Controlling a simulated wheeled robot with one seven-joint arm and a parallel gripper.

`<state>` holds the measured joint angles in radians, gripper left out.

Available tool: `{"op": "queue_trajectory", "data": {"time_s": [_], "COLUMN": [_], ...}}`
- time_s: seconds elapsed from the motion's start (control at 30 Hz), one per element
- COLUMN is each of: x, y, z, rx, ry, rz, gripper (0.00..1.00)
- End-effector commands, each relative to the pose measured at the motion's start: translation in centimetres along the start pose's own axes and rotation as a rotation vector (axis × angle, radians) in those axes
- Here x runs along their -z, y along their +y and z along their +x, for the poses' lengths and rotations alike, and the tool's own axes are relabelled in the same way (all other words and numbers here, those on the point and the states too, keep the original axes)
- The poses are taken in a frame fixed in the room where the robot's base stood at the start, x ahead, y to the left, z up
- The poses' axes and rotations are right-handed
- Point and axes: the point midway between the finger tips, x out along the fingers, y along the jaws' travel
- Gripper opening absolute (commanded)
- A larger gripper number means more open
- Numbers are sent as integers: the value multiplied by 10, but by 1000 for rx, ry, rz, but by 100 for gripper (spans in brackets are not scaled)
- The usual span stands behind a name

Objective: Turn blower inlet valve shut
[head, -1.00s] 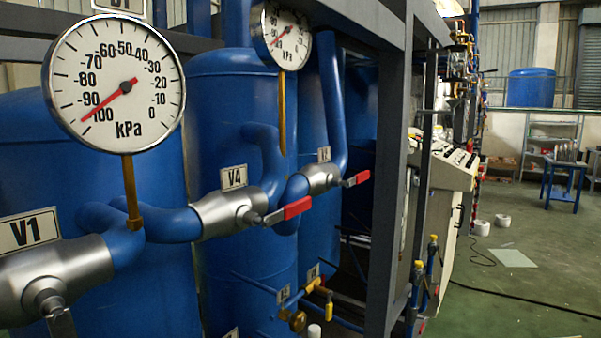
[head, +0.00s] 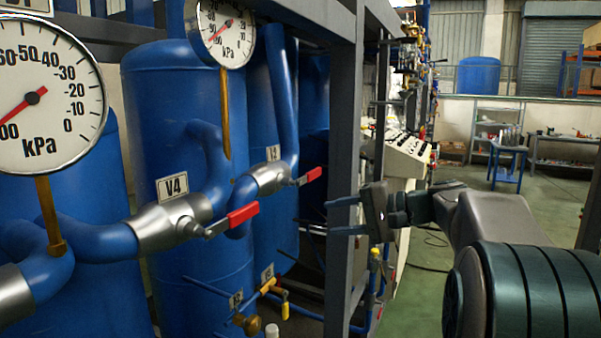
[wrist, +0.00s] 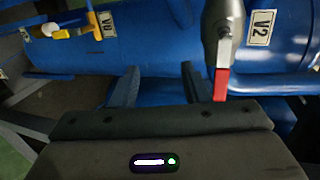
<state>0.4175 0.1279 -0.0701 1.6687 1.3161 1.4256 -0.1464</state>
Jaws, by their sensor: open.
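None of the readable labels names the blower inlet valve. In the head view, a steel valve marked V4 (head: 170,222) has a red-tipped lever (head: 242,214). A second valve (head: 269,179) behind it has a red-tipped lever (head: 310,175); its label is too small to read. My gripper (head: 333,217) is open and empty, to the right of both levers, pointing left. In the wrist view, my gripper (wrist: 160,82) shows spread fingers with nothing between them. A red lever (wrist: 221,84) beside the V2 label (wrist: 261,27) lies just right of the right finger.
A grey frame post (head: 350,160) stands close to my gripper. Small yellow-handled valves (head: 268,287) sit low down; one (wrist: 75,31) shows at the wrist view's upper left. Pressure gauges (head: 45,95) rise above the pipes.

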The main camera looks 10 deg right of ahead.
Motion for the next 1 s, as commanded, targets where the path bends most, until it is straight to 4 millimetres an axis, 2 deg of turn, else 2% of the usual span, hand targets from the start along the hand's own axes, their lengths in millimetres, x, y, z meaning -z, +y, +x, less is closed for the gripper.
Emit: {"op": "queue_trajectory", "data": {"time_s": [0.03, 0.13, 0.27, 0.37, 0.53, 0.8, 1.0], "x": [19, 42, 57, 61, 61, 63, 65], "y": [-14, -36, -50, -56, -64, -81, -90], "z": [-12, -31, -46, -47, -26, 30, 63], "rx": [70, 184, 266, 289, 292, 289, 290], "ry": [15, 31, 42, 44, 41, 42, 43], "rz": [-1, -17, -34, -39, -40, -39, -38], "gripper": [42, 42, 42, 42, 42, 42, 42]}}
